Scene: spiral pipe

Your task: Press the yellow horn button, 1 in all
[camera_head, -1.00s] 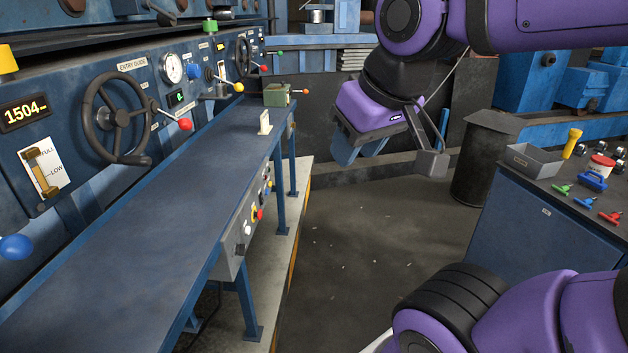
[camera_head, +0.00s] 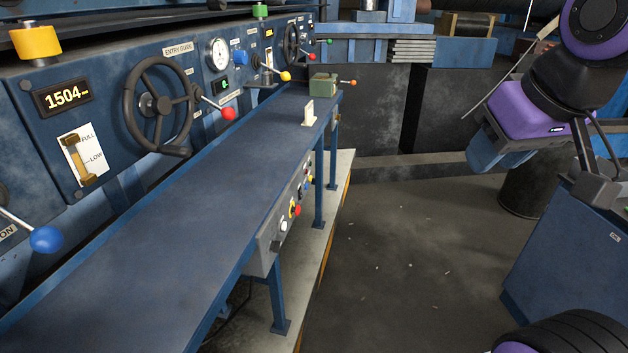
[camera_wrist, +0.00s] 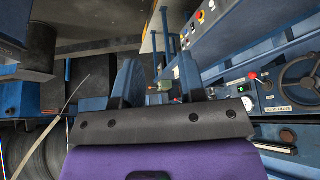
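A yellow cylindrical button (camera_head: 36,42) stands on top of the blue console at the upper left of the head view, on a dark round base. No label shows on it, so I cannot confirm it is the horn button. My gripper (camera_head: 500,155) is at the right of the head view, far from that button and across the bench from the console. In the wrist view my gripper (camera_wrist: 159,75) shows two blue fingers apart with nothing between them. The yellow button is not visible in the wrist view.
The blue console carries a handwheel (camera_head: 158,105), a blue-knobbed lever (camera_head: 46,239), a red-knobbed lever (camera_head: 228,113) and a green button (camera_head: 260,11). A long blue bench (camera_head: 190,215) runs before it. Open floor (camera_head: 400,270) lies right of the bench; a dark bin (camera_head: 525,190) stands beyond.

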